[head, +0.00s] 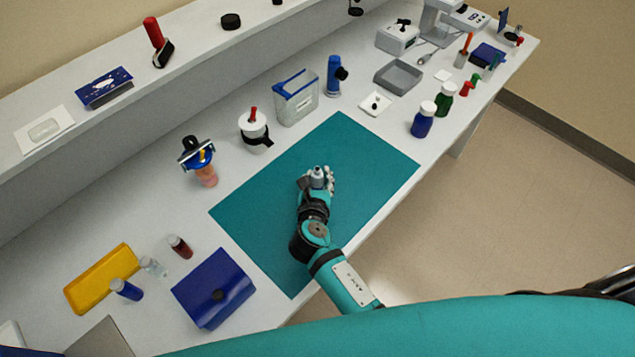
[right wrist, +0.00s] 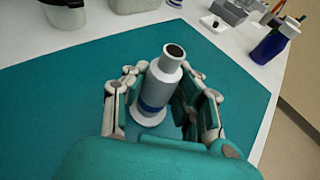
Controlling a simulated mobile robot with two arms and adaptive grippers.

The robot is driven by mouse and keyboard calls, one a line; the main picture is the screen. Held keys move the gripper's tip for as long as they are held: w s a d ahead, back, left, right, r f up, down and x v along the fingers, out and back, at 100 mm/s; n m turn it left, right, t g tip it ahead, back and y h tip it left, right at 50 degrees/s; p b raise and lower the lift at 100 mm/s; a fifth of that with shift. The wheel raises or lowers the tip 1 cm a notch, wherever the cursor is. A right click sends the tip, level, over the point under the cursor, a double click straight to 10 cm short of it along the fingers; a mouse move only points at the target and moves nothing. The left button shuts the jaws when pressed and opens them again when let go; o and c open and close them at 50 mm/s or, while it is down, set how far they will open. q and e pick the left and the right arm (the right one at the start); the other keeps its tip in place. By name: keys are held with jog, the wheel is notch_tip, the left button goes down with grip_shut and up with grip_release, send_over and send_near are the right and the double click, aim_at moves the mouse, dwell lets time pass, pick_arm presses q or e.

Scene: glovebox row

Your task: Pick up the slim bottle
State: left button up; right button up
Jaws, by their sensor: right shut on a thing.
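The slim bottle (right wrist: 156,92) is pale grey-white with a narrow open neck and a blue band low on its body. In the right wrist view it stands nearly upright between the fingers of my right gripper (right wrist: 163,98), which is shut on it. In the head view the bottle top (head: 317,173) shows over the teal mat (head: 258,212), with my right gripper (head: 318,181) around it. I cannot tell whether its base touches the mat. My left gripper is not in view.
Around the mat stand a white jar (head: 254,132), a clear container with a blue lid (head: 296,98), a blue bottle (head: 422,121) and a blue case (head: 213,290). A raised shelf (head: 190,52) runs along the back. The mat is otherwise bare.

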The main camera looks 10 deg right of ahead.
grip_shut()
jog(key=shift+r, duration=0.1)
